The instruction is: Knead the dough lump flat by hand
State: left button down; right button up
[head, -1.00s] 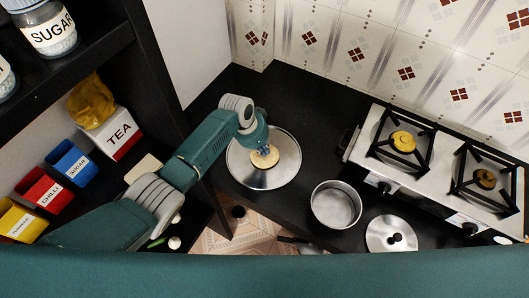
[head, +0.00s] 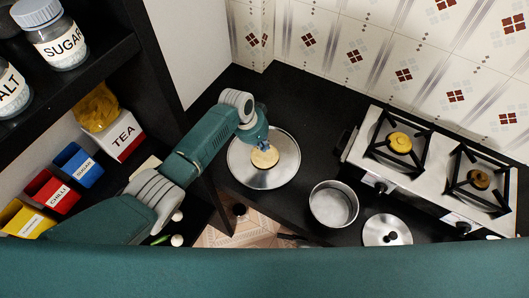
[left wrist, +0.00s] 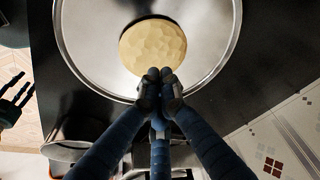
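The dough lump (head: 265,158) is a pale yellow, roughly round, flattened piece with a dented top. It lies on a round steel plate (head: 274,179) on the black counter. It also shows in the left wrist view (left wrist: 152,44). My left gripper (head: 263,146) is over the far side of the dough in the head view. In the left wrist view its fingers (left wrist: 160,78) are together, empty, with the tips overlapping the dough's edge. I cannot tell whether they touch it. Dark spread fingers at the left edge of that view look like my right gripper (left wrist: 14,96), open and empty, away from the plate.
A steel pot (head: 333,205) and a lid (head: 387,233) stand right of the plate. A two-burner stove (head: 430,165) is farther right. A dark shelf with a sugar jar (head: 52,36), a tea box (head: 121,137) and coloured spice boxes stands on the left.

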pick_arm(q)
notch_tip(320, 180, up, 3)
jog(key=shift+f+p, duration=0.1)
jog(key=shift+p, duration=0.2)
jog(key=shift+r, duration=1.55)
jog(key=shift+r, duration=0.1)
notch_tip(320, 180, up, 11)
send_over(263, 154)
jog(key=s+a, duration=0.2)
jog(key=a, duration=0.1)
jog(key=shift+r, duration=0.15)
